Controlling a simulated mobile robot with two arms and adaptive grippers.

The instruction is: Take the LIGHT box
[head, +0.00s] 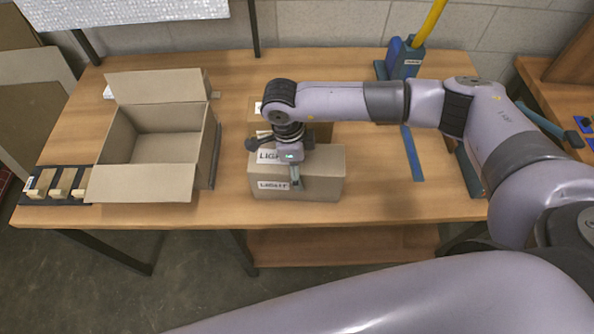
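A closed brown cardboard box (325,178), the LIGHT box, stands near the front edge of the table. It has a white label partly reading "LIGH" and a second label lower down, too small to read surely. My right gripper (294,178) points down at this box and overlaps its middle. One finger shows against the box; the other is hidden, so I cannot tell whether it grips or touches the box. My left gripper is not in view.
Another brown box (324,130) stands directly behind the LIGHT box, partly covered by my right arm. An open, empty-looking carton (140,184) stands to the left, beside a black tray (32,199) of small blocks. A blue strip (412,155) lies on the right.

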